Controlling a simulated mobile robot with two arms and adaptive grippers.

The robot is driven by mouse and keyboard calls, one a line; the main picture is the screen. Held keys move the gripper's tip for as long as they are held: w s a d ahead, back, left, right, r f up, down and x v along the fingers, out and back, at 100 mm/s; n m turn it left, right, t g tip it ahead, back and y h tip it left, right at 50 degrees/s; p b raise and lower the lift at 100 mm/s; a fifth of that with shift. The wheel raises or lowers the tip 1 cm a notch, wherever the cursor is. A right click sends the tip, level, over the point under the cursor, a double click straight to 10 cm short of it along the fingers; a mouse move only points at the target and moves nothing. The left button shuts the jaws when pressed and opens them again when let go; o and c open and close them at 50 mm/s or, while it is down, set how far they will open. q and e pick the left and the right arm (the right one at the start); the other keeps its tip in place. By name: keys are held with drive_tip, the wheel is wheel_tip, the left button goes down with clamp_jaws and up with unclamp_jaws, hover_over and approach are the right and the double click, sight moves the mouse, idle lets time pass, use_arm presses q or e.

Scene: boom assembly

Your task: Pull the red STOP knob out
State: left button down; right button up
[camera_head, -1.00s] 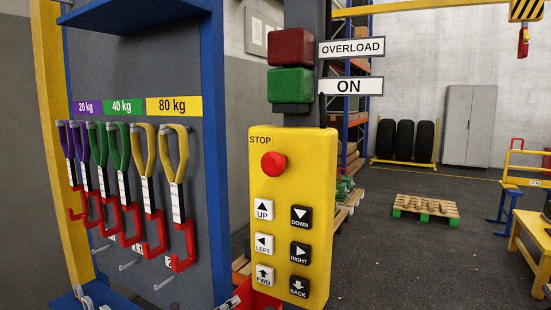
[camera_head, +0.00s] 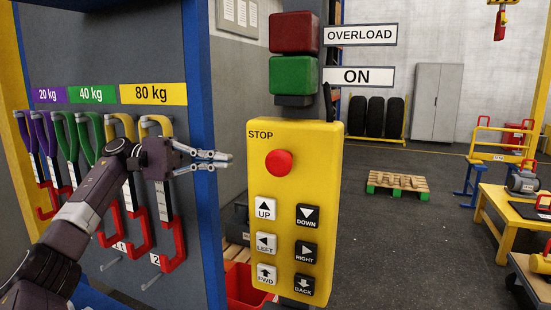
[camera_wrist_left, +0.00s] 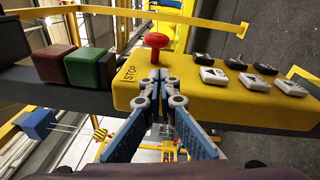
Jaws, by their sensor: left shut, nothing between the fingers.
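The red STOP knob (camera_head: 279,163) sits near the top of the yellow control box (camera_head: 325,200), under the word STOP. It also shows in the left wrist view (camera_wrist_left: 156,41), standing out from the box on a stem. My left gripper (camera_head: 230,158) comes in from the left, level with the knob and apart from it in the picture. In the left wrist view its fingers (camera_wrist_left: 154,75) are together with nothing between them, and the knob is just beyond the tips. My right gripper is in neither view.
Direction buttons (camera_head: 284,248) fill the lower box. Red and green lamps (camera_head: 294,76) are above it. Slings with red hooks (camera_head: 137,233) hang on the rack behind my left arm. A blue post (camera_head: 204,240) stands behind the gripper. Floor to the right has a pallet (camera_head: 398,184).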

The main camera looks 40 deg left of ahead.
sight(264, 162)
use_arm(q)
drive_tip(key=p+x, duration=0.1)
drive_tip(key=x, duration=0.2)
drive_tip(key=p+x, duration=0.1)
drive_tip(key=x, duration=0.2)
drive_tip(key=p+x, duration=0.1)
drive_tip(key=x, duration=0.2)
drive_tip(key=shift+s+d+r, duration=0.2)
drive_tip(key=shift+d+r, duration=0.05)
drive_tip(key=shift+d, duration=0.05)
drive_tip(key=shift+w+d+f, duration=0.1)
drive_tip(key=shift+w+d, duration=0.05)
drive_tip(key=shift+d, duration=0.05)
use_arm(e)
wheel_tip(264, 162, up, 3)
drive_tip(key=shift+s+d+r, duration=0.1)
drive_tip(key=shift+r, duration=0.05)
use_arm(q)
drive_tip(key=s+b, duration=0.1)
drive_tip(key=b, duration=0.1)
drive_tip(key=s+b, duration=0.1)
drive_tip(key=b, duration=0.1)
drive_tip(key=shift+d+f, duration=0.2)
drive_tip(key=shift+f, duration=0.15)
drive_tip(key=shift+s+d+r+b, duration=0.15)
drive_tip(key=shift+s+r+b, duration=0.15)
drive_tip(key=shift+s+b, duration=0.45)
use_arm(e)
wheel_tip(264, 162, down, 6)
